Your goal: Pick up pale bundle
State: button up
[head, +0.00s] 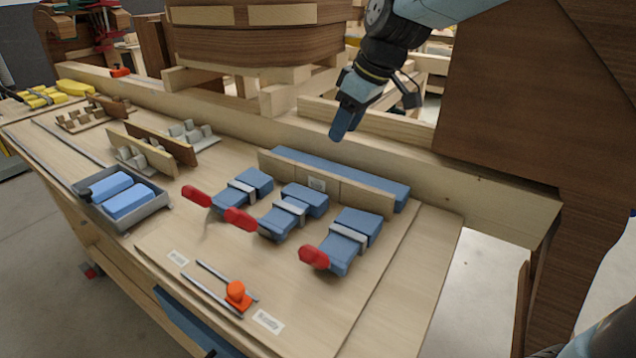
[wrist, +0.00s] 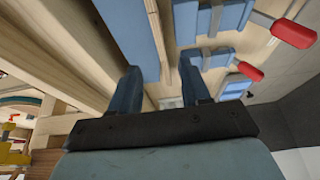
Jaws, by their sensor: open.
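No single thing stands out clearly as the pale bundle. Pale grey pegs sit in a cluster beside a wooden divider (head: 190,134) at the left middle of the bench in the head view, with more pale pegs (head: 135,157) in front of it. My gripper (head: 340,132) hangs above the back of the bench, well to the right of these pegs and empty. In the wrist view my gripper (wrist: 159,68) has its two dark fingers spread apart with nothing between them. The pegs are not identifiable in the wrist view.
Several blue blocks with pale straps and red handles (head: 285,212) lie below my gripper, before a wooden fence (head: 340,190) and blue bar (head: 395,190). A grey tray (head: 163,203) holds two blue blocks. An orange knob (head: 237,293) sits at the front. Stacked wooden forms stand behind.

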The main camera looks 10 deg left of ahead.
send_over(320, 171)
jog(key=s+d, duration=0.1)
jog(key=d, duration=0.1)
notch_tip(320, 171, down, 8)
jog(key=shift+s+d+r, duration=0.1)
jog(key=shift+s, duration=0.05)
jog(key=shift+w+x, duration=0.15)
jog(key=shift+x, duration=1.2)
jog(key=shift+w+x, duration=0.15)
jog(key=shift+x, duration=1.15)
jog(key=shift+c, duration=0.4)
grip_shut()
